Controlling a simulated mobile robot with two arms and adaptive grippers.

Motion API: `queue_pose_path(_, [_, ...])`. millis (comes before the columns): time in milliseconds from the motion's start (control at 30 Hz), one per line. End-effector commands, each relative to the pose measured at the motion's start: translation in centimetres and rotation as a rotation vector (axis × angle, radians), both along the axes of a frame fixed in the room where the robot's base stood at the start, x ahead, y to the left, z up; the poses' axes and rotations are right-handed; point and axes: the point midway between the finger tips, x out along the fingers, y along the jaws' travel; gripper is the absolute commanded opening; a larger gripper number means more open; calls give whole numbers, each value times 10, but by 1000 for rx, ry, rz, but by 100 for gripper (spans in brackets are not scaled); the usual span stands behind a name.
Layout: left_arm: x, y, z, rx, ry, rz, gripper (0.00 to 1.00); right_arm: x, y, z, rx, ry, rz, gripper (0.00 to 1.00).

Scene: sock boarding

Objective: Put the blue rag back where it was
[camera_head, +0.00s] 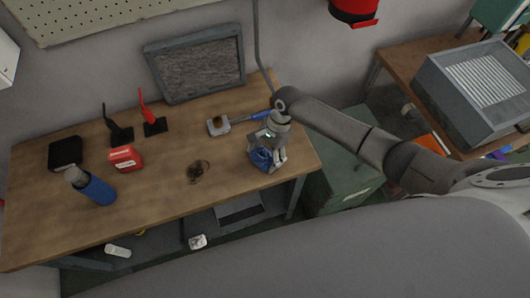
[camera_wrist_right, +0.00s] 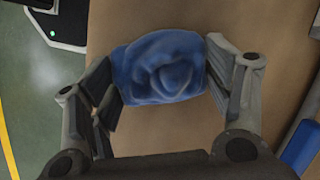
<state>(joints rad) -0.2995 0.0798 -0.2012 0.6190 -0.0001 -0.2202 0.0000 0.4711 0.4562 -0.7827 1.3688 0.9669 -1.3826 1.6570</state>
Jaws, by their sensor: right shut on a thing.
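My right gripper (camera_head: 268,155) is over the right end of the wooden workbench. It is shut on the blue rag (camera_head: 262,159), which shows between its fingers. In the right wrist view the crumpled blue rag (camera_wrist_right: 160,67) sits between the two fingertips of my right gripper (camera_wrist_right: 162,75), with the brown bench top around it. I cannot tell whether the rag touches the bench top. My left gripper is in neither view.
The workbench (camera_head: 150,210) also holds a blue bottle (camera_head: 95,188), a red box (camera_head: 125,158), a dark tangled clump (camera_head: 198,170) and a blue-handled tool (camera_head: 245,118). A green cabinet (camera_head: 340,185) stands right of the bench. Bare bench top lies left of the gripper.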

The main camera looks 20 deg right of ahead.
Motion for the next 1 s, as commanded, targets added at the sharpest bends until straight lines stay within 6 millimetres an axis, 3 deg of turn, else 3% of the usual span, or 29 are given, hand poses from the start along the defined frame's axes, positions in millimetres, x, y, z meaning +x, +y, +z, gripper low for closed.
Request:
queue_pose_path(333, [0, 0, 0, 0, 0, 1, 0, 0, 0, -4, 0, -1, -1, 36])
queue_pose_path(367, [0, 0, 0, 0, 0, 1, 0, 0, 0, -4, 0, -1, -1, 75])
queue_pose_path(533, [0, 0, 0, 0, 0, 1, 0, 0, 0, -4, 0, -1, -1, 95])
queue_pose_path(1000, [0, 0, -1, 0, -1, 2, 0, 1, -2, 5, 0, -2, -1, 95])
